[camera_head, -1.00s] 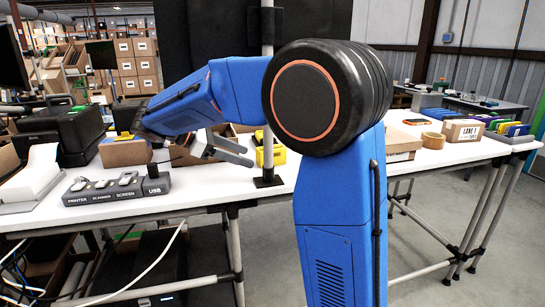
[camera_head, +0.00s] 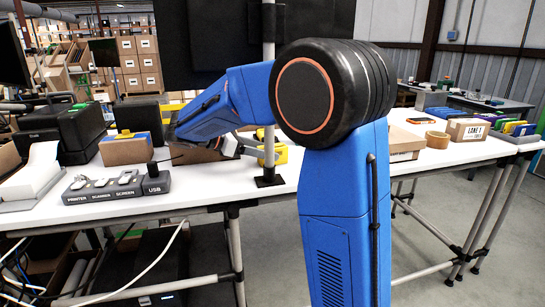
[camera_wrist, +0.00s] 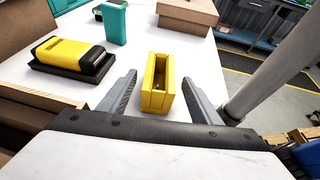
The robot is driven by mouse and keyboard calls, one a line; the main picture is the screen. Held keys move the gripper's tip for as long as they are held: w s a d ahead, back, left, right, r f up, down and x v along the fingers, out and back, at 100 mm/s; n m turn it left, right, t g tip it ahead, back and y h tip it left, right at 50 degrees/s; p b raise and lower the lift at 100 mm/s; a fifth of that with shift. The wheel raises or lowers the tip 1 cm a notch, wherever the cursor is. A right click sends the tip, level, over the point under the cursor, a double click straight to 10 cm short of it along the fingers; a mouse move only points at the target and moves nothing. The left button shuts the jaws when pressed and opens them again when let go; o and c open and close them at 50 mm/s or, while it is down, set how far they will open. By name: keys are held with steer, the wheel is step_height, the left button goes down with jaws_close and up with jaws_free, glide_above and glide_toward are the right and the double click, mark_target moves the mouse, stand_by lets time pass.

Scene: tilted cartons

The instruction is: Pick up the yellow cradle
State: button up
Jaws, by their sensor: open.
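The yellow cradle (camera_wrist: 158,85) stands upright on the white table, an open-topped block with a slot. In the wrist view it is between the two grey fingers of my gripper (camera_wrist: 160,78), which are open with a gap on each side. In the head view the cradle (camera_head: 281,155) shows partly behind the thin post.
A grey post (camera_wrist: 283,62) rises close to the right of my gripper. A yellow and black device (camera_wrist: 70,53) lies on the left, with a teal item (camera_wrist: 115,23) and a cardboard box (camera_wrist: 188,12) farther back. Bare white table lies between them.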

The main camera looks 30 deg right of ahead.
mark_target(281, 154)
steer(key=shift+x, duration=3.15)
steer(key=shift+w, duration=0.1)
steer(key=c, duration=1.2)
